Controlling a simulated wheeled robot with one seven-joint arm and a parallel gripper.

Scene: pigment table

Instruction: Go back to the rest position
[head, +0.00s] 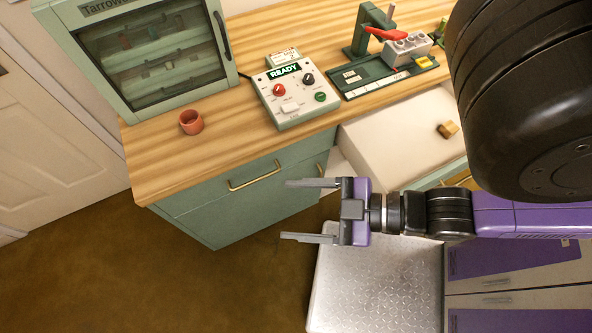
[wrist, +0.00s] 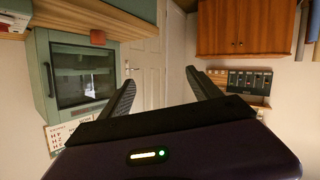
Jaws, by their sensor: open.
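The wooden tabletop (head: 163,162) carries an orange cup (head: 191,122), a glass-fronted cabinet (head: 150,50), a control box (head: 295,97) reading READY and a green press stand (head: 385,72). A drawer (head: 400,135) stands open behind my arm. Floor at left is clear.

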